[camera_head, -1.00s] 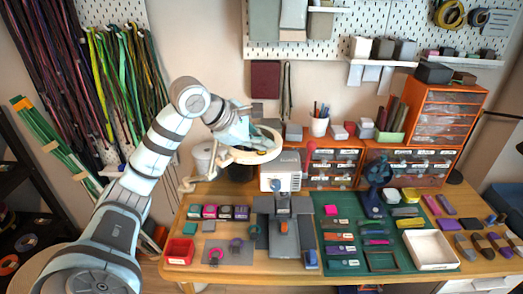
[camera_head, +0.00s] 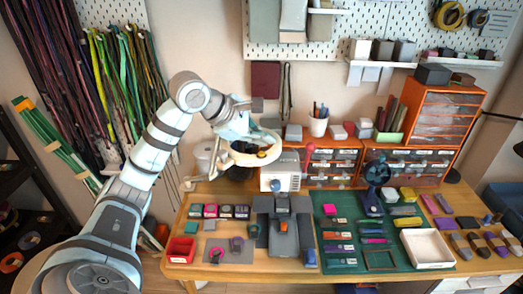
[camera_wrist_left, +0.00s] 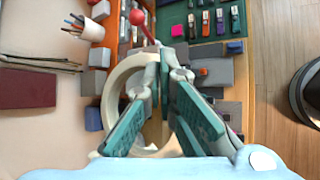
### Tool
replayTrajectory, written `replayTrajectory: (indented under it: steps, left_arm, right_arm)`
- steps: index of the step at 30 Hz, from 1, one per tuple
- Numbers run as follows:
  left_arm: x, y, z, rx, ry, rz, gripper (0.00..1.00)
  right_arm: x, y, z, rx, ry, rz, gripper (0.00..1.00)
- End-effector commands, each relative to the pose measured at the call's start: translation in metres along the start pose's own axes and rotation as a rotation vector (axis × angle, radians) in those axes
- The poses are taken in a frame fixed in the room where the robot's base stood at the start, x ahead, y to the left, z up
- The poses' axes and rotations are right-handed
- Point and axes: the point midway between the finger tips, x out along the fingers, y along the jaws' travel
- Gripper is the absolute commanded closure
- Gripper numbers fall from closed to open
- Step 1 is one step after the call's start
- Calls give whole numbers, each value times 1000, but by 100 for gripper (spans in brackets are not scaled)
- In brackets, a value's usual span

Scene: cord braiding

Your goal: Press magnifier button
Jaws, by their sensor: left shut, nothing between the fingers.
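The magnifier is a cream ring (camera_head: 252,160) on a jointed stand arm (camera_head: 197,184), above the back left of the desk. In the left wrist view, its cream ring (camera_wrist_left: 113,88) is partly hidden behind my fingers. My left gripper (camera_head: 262,142) overlaps the ring's upper side in the head view. In the left wrist view, its teal fingers (camera_wrist_left: 167,62) come together with nothing between them, over the ring's right side. I cannot tell whether they touch it. No button can be made out. My right gripper is out of view.
A white boxy device (camera_head: 281,171) and a red-knobbed lever (camera_head: 310,149) stand close to the ring. A pen cup (camera_head: 318,126) and orange drawers (camera_head: 424,131) are behind. A green mat (camera_head: 341,226) with several small parts covers the desk's middle.

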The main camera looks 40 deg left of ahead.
Motion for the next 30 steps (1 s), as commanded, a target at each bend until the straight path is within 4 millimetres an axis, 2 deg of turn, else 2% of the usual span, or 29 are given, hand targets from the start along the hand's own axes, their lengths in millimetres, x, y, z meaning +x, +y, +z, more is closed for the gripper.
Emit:
replayTrajectory:
  steps: [1, 3, 12, 28, 30]
  left_arm:
    - [-8, 6, 6, 0, 0, 0, 100]
    - [-13, 10, 10, 0, 0, 1, 100]
    - [-32, 23, 23, 0, 0, 1, 100]
    - [-30, 22, 22, 0, -1, 0, 100]
    - [-27, 18, 27, -2, -24, -6, 100]
  right_arm:
    - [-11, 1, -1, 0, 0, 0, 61]
    - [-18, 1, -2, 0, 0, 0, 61]
    - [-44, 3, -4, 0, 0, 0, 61]
    - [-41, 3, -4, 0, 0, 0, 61]
    - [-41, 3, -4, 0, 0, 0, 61]
